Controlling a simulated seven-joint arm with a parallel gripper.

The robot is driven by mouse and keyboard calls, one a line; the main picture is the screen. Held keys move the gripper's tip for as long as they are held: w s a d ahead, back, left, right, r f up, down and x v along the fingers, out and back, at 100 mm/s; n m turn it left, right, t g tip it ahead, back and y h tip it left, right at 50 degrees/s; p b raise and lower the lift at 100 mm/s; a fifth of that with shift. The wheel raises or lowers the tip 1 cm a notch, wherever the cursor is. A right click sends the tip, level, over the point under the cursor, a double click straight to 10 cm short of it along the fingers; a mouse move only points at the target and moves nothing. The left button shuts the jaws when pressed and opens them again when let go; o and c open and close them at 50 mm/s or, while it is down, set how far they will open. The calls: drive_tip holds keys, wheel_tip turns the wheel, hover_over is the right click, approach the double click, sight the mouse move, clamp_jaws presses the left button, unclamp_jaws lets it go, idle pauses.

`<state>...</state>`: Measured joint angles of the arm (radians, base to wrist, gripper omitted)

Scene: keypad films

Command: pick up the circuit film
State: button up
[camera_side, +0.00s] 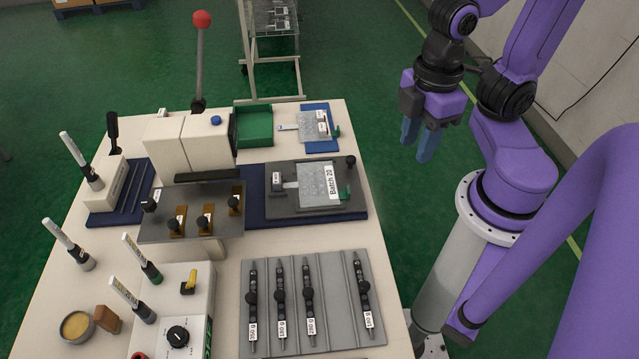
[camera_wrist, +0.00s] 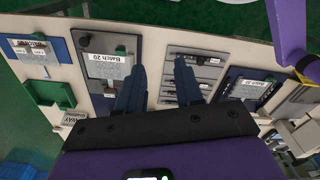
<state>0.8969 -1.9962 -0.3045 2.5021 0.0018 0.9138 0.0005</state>
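A pale translucent film (camera_side: 318,185) with a "Batch 20" label lies on a grey fixture plate (camera_side: 280,207). It shows in the wrist view (camera_wrist: 105,68), left of my fingers. Another translucent film (camera_side: 312,127) with small labels lies on a blue mat (camera_side: 318,107) at the back, also at the far left of the wrist view (camera_wrist: 28,55). A third film labelled "Batch 20" (camera_wrist: 250,88) shows right in the wrist view. I cannot tell which is the circuit film. My gripper (camera_side: 418,143) is open and empty, above and right of the table, apart from all films.
A green tray (camera_side: 253,108) stands beside the back film. A white press (camera_side: 190,150) with a red-knobbed lever (camera_side: 200,55) rises left of the fixture. A grey rack (camera_side: 332,283) with labelled rods, a control box (camera_side: 165,312) and upright markers (camera_side: 77,155) fill the front and left.

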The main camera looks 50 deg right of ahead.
sight(317, 185)
drive_tip(key=shift+w, duration=0.1)
drive_tip(key=w+d+f+m, duration=0.1)
drive_tip(key=w+f+m, duration=0.3)
drive_tip(key=w+m, duration=1.35)
drive_tip(key=s+f+m, duration=0.1)
drive_tip(key=f, duration=0.3)
drive_tip(key=s+f+m, duration=0.1)
drive_tip(key=f, duration=0.3)
drive_tip(key=s+f+m, duration=0.1)
drive_tip(key=f+m, duration=0.1)
drive_tip(key=f, duration=0.1)
drive_tip(key=shift+s+d+f, duration=0.15)
drive_tip(key=shift+f, duration=0.25)
drive_tip(key=shift+s+d+f, duration=0.15)
drive_tip(key=shift+s+f, duration=0.05)
drive_tip(key=shift+f, duration=0.75)
drive_tip(key=shift+s+d+f, duration=0.1)
drive_tip(key=shift+s+f, duration=0.05)
drive_tip(key=shift+f, duration=1.65)
clamp_jaws()
